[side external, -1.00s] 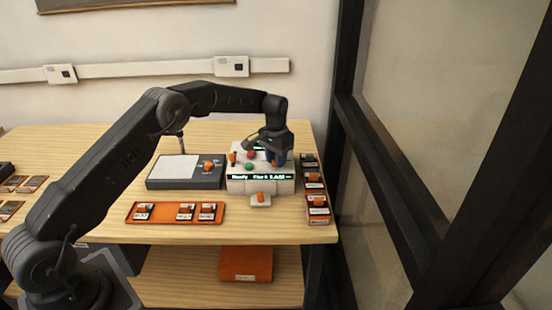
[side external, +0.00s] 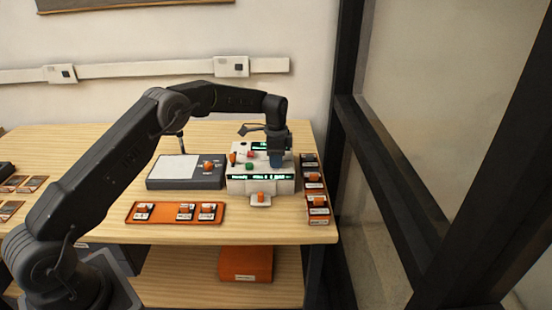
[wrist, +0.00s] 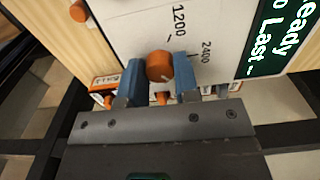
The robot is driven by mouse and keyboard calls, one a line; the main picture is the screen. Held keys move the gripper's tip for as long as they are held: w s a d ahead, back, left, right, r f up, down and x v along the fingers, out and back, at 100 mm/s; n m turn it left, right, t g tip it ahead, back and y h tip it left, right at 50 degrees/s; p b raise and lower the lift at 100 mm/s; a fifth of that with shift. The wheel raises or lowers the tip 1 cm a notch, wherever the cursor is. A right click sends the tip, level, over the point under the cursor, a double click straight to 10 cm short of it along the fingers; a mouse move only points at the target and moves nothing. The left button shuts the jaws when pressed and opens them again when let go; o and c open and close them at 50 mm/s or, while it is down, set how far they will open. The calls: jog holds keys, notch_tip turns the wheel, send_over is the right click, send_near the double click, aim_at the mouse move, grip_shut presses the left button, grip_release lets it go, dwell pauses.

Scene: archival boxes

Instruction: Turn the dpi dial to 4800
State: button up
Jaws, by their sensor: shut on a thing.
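The dpi dial is a round orange knob (wrist: 159,64) on the scanner's white top panel, seen in the wrist view. The black labels 1200 and 2400 show beside it; no 4800 label can be made out. My gripper (wrist: 159,72) is shut on the dial, one blue finger on each side. In the side view my gripper (side external: 276,161) points down at the right of the white scanner (side external: 236,185) and hides the dial. A thin pale line shows on the knob, but I cannot tell which value it points to.
A lit display (side external: 262,177) is on the scanner's front. A grey light box (side external: 180,172) stands left, an orange tray (side external: 172,219) with several slides in front, and a row of slide boxes (side external: 315,184) right. A glass partition (side external: 460,120) stands beyond the table's right edge.

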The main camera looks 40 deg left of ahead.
jog(key=shift+m, duration=0.6)
jog(key=o, duration=0.9)
jog(key=shift+r, duration=0.15)
notch_tip(320, 180, up, 14)
jog(key=shift+f, duration=0.2)
